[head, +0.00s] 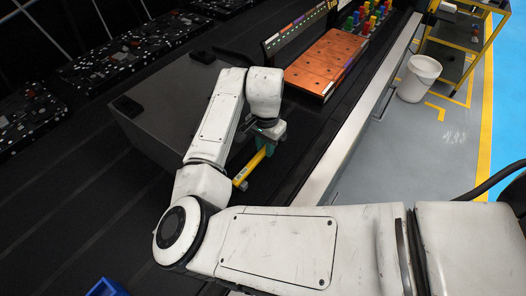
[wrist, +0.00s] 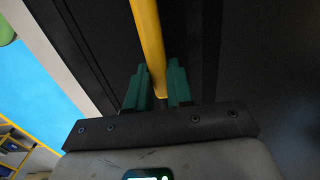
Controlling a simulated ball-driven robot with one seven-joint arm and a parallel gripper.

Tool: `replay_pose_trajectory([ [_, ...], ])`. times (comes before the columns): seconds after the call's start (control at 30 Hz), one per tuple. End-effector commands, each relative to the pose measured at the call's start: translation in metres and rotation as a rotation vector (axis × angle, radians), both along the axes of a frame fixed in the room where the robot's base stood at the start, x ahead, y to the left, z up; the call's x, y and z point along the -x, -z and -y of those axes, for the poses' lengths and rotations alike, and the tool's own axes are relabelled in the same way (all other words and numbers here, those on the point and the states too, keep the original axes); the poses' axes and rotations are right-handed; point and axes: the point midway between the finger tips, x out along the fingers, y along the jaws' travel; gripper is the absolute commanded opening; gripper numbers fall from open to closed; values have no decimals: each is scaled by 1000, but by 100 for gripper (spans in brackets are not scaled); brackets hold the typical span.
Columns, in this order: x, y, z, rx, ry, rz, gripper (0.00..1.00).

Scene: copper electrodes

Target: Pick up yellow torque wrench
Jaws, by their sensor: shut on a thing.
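The yellow torque wrench (head: 249,168) is a long yellow bar with a grey end, seen below my gripper in the head view. My gripper (head: 267,147) has green fingers and is shut on the wrench. In the wrist view, the yellow bar (wrist: 149,45) runs between the two green fingers (wrist: 158,86) and out of the top of the picture. The part of the wrench behind the fingers and the wrist is hidden. I cannot tell whether the wrench touches the dark surface.
A large dark grey box (head: 165,105) stands left of my gripper. A copper-coloured block (head: 326,62) lies beyond it, with several coloured pegs (head: 368,17) behind. A pale rail (head: 345,135) edges the bench on the right. A white bucket (head: 419,78) stands on the floor.

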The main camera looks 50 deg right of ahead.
Motion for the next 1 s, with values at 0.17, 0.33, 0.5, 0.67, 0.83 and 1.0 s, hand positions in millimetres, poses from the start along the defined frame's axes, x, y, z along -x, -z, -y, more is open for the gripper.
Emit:
replay_pose_trajectory([
  [0.17,0,1,0,-2,0,-1,0],
  [0.33,1,1,0,-2,0,-1,0],
  [0.5,1,-2,0,-2,1,-1,0],
  [0.67,0,-18,1,1,2,1,0],
  [0.83,18,-52,-7,3,4,4,0],
  [1.0,48,-90,-18,3,5,5,0],
])
